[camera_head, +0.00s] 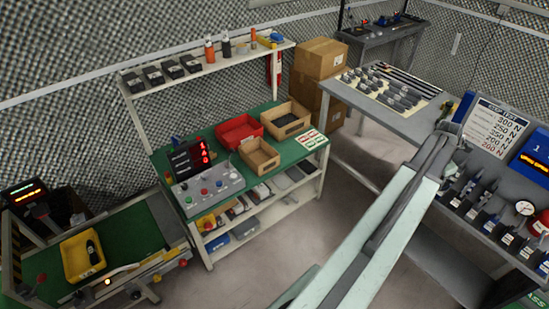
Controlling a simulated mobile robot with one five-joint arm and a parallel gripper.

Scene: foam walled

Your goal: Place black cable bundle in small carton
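Two open tan cartons stand on the green bench top: a nearer one (259,169) and a farther one (303,112) with something dark inside. I cannot tell which is the small carton. I cannot pick out the black cable bundle for certain; a black item (92,252) lies in a yellow bin at the lower left, too small to identify. My arm reaches from the bottom middle up to the right, and my gripper (454,119) is near the grey table's right end, away from the cartons. Its fingers are too small and hidden to read.
A red bin (238,131) stands beside the cartons, with a button panel (208,190) in front. A shelf (205,69) with bottles runs above. Brown boxes (320,58) stand behind. A grey table (358,98) bears several small parts. Open floor lies between the benches.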

